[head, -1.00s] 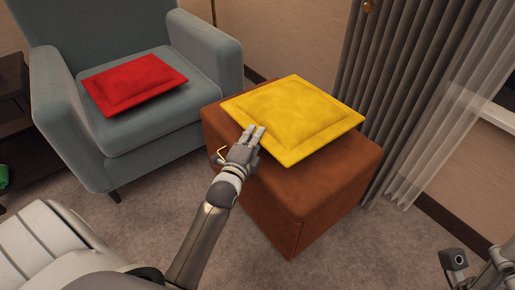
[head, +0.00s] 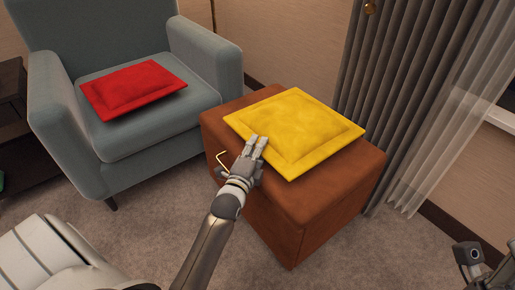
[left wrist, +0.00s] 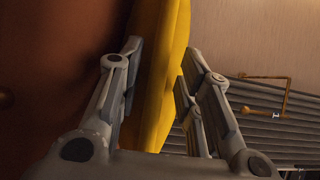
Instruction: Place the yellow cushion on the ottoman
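The yellow cushion (head: 296,130) lies roughly flat over the top of the brown ottoman (head: 345,180). Whether its whole underside touches the top is hard to tell. My left gripper (head: 257,146) is at the cushion's near left edge, above the ottoman's left side.
A grey-blue armchair (head: 150,140) with a red cushion (head: 132,88) on its seat stands left of the ottoman. A grey curtain (head: 405,80) hangs close behind the ottoman on the right. A dark side table (head: 25,140) is at the far left. Carpet (head: 375,250) is clear in front.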

